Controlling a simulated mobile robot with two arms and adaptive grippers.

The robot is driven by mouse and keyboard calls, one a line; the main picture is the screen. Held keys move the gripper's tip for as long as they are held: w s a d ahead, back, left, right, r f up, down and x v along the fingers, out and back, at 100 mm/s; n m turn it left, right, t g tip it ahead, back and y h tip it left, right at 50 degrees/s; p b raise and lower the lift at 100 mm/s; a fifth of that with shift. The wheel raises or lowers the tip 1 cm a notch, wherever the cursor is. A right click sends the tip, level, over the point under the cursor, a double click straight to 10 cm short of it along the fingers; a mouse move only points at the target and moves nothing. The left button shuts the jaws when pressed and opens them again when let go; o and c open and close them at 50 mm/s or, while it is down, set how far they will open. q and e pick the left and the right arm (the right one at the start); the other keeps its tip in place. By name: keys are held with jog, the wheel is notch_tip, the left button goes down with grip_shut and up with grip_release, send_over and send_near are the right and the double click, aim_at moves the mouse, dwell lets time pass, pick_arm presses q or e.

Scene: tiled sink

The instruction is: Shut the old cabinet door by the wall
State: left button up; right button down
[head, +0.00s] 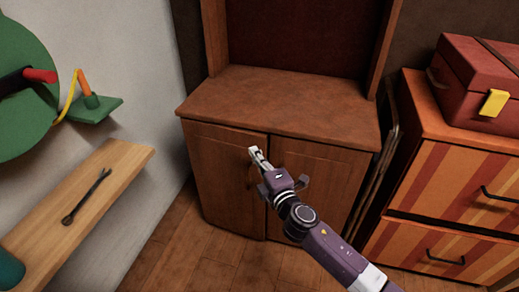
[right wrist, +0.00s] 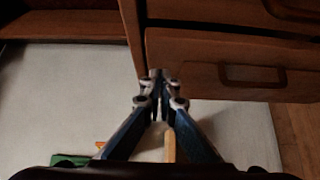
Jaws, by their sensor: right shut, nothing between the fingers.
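The old wooden cabinet (head: 290,105) stands by the pale wall and has two doors. Its left door (head: 222,180) looks slightly ajar, its free edge standing a little out near the middle. The right door (head: 325,180) looks closed. My right gripper (head: 256,154) is shut and empty in front of the left door's upper free edge; I cannot tell whether it touches. In the right wrist view its closed fingertips (right wrist: 157,76) appear close to a wooden panel (right wrist: 205,55) with a handle (right wrist: 252,75). The left door's handle is partly hidden by my gripper. My left gripper is not in view.
A wooden bench (head: 115,165) with a dark tool (head: 86,197) runs along the wall at left. A striped drawer unit (head: 440,190) bearing a red box (head: 475,80) stands at right. Wooden floor (head: 190,255) is clear before the cabinet.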

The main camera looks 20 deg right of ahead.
aim_at(255, 141)
jog(key=shift+w+d, duration=0.9)
jog(key=shift+w, duration=0.1)
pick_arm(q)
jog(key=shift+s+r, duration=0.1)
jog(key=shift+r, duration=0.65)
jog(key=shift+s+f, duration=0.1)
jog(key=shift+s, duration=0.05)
pick_arm(e)
jog(key=shift+w+d, duration=0.1)
jog(key=shift+w, duration=0.05)
